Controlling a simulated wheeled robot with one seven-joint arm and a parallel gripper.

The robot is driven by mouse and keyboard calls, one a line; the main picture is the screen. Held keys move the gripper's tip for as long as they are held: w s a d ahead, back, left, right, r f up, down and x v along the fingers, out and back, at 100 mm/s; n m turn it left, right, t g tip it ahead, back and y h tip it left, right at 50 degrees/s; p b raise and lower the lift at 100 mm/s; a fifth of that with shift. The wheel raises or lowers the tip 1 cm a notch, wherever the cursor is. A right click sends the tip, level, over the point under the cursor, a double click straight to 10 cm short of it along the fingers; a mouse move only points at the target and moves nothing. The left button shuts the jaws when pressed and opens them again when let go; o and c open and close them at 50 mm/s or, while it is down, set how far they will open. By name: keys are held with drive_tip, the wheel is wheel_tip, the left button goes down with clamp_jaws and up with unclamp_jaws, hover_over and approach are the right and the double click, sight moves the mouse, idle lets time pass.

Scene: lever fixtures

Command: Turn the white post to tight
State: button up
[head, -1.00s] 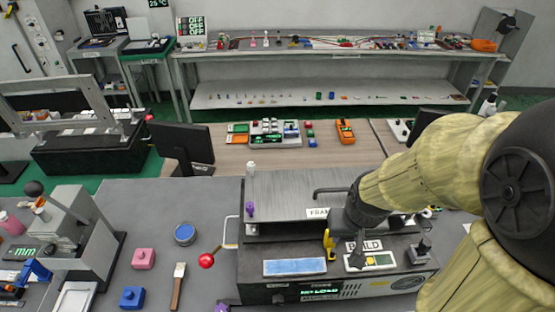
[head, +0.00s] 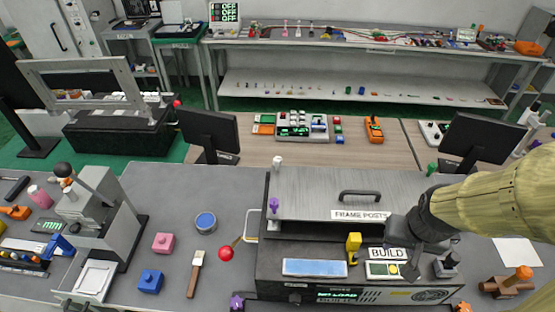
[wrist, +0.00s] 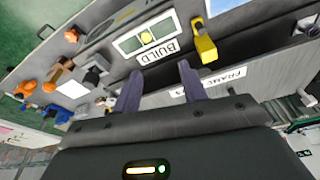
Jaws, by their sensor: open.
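The white post (head: 277,163) stands upright at the back left corner of the grey machine (head: 325,190), beside the plate labelled FRAME POSTS. It is small in the head view, and its marking cannot be read. I cannot make it out in the wrist view. My gripper (head: 411,266) is over the front right of the machine, by the BUILD label, well away from the white post. In the wrist view, my gripper's two dark fingers (wrist: 160,88) are apart with nothing between them.
A purple post (head: 273,205) is in front of the white one, and a green post (head: 432,168) is at the back right. A yellow piece (head: 353,243) stands near my gripper. A red-knobbed lever (head: 226,254) sticks out left. A black handle (head: 360,194) rises from the plate.

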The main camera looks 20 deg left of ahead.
drive_tip(key=w+a+r+n, duration=0.4)
drive_tip(key=w+a, duration=0.3)
drive_tip(key=w, duration=0.4)
wheel_tip(320, 180, up, 10)
drive_tip(key=f+n+g+p, duration=0.1)
drive_tip(key=n+g+p, duration=0.15)
drive_tip(key=n, duration=0.75)
hover_over(276, 158)
drive_tip(key=shift+d+r+b, duration=0.1)
drive_tip(key=shift+r+b, duration=0.25)
drive_tip(key=shift+b, duration=0.1)
wheel_tip(276, 158, down, 17)
drive_tip(key=p, duration=0.3)
drive_tip(key=shift+d+f+p, duration=0.15)
drive_tip(key=shift+f+p, duration=0.05)
drive_tip(key=shift+p, duration=0.2)
drive_tip(key=shift+s, duration=0.1)
drive_tip(key=shift+a, duration=0.2)
